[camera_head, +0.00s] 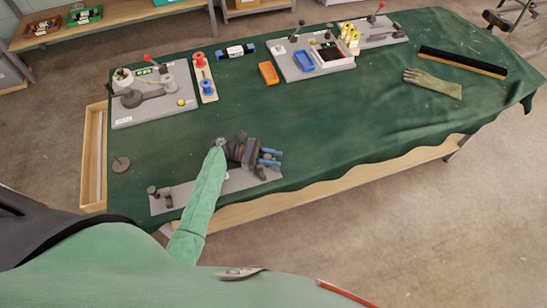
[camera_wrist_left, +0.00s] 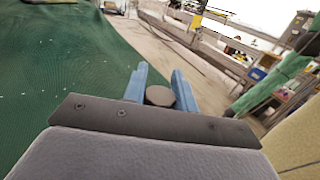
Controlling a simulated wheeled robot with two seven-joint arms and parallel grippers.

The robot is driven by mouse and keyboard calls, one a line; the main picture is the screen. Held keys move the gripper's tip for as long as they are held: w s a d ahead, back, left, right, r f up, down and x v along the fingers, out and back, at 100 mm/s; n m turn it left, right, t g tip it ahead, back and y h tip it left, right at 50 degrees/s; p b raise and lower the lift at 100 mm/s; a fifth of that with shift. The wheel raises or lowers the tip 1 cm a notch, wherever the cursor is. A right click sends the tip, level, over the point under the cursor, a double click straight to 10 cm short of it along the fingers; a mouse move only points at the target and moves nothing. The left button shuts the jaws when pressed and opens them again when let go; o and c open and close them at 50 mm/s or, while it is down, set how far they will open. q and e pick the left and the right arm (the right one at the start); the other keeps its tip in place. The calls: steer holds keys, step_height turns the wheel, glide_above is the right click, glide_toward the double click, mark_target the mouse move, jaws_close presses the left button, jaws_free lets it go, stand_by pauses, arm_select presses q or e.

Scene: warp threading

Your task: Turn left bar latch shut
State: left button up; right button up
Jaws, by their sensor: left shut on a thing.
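My left gripper (camera_head: 275,158) is over the right end of a long grey plate (camera_head: 205,189) at the front left of the green table. In the left wrist view its two blue fingers (camera_wrist_left: 159,82) stand on either side of a dark round knob (camera_wrist_left: 159,96), and the gripper is shut on it. The gripper and wrist hide most of that end of the plate in the head view, so I cannot tell the angle of the latch bar. Short dark posts (camera_head: 153,190) stand at the plate's left end. My right gripper is not in view.
Farther back are a grey board (camera_head: 180,110) with a red-knobbed lever, spools (camera_head: 207,87), an orange tray (camera_head: 268,73) and another fixture board (camera_head: 305,70). A glove (camera_head: 432,83) lies at the right. The table's middle is clear.

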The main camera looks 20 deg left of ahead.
arm_select(q)
steer(key=m+g, duration=0.2)
steer(key=g, duration=0.2)
steer(key=shift+s+a+m+b, duration=0.1)
steer(key=shift+m+b, duration=0.2)
steer(key=shift+s+m+g+y, duration=0.15)
steer(key=shift+m+g+y, duration=0.15)
steer(key=shift+m+g, duration=0.45)
steer(key=shift+s+m+g+y, duration=0.1)
steer(key=shift+m+g+y, duration=0.3)
steer(key=shift+g, duration=0.65)
steer(key=shift+r+m+g, duration=0.1)
steer(key=shift+m+g, duration=0.15)
steer(key=shift+g, duration=0.05)
steer(key=o, duration=1)
steer(key=shift+c, duration=0.2)
steer(key=shift+b, duration=0.3)
